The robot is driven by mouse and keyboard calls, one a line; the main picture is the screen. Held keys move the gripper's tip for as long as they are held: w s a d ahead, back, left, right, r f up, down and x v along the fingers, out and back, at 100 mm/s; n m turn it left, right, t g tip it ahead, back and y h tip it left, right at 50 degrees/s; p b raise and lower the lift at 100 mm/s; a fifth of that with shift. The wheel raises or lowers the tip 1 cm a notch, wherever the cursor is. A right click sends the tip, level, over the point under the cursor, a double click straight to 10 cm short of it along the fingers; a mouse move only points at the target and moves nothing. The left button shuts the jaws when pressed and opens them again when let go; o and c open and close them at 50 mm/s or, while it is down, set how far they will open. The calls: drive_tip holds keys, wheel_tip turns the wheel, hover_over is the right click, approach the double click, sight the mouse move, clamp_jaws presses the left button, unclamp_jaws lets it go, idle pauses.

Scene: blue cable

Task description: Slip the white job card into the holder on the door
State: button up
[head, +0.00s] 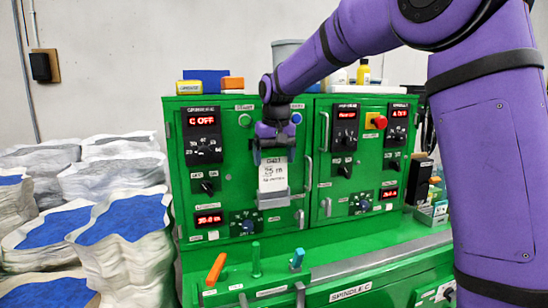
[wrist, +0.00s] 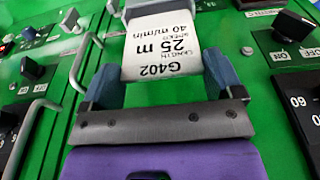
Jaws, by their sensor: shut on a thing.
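The white job card (head: 273,174), printed with black text, is upright in front of the green cabinet door. It also shows in the wrist view (wrist: 163,48), its print upside down there. My gripper (head: 273,157) is shut on the card near its top end, with a blue-grey finger at each side edge in the wrist view. The grey holder (head: 273,202) is on the door at the card's lower end. The card's lower edge meets the holder in the head view; I cannot tell how deep it sits inside.
Door handles (head: 309,172) stand out to the right of the card. Knobs and red displays (head: 202,121) cover the panels around it. A green bench with levers (head: 216,269) lies below. Stacked grey and blue pieces (head: 125,222) fill the left side.

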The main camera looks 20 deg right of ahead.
sight(274, 176)
drive_tip(key=shift+f, duration=0.3)
drive_tip(key=shift+s+f, duration=0.1)
drive_tip(key=shift+f, duration=1.15)
drive_tip(key=shift+f, duration=0.45)
idle(0.8)
drive_tip(key=o, duration=0.9)
drive_tip(key=shift+r, duration=0.1)
wheel_tip(274, 176, up, 10)
drive_tip(key=s, duration=0.1)
drive_tip(key=shift+s+r, duration=0.25)
drive_tip(key=shift+s, duration=0.05)
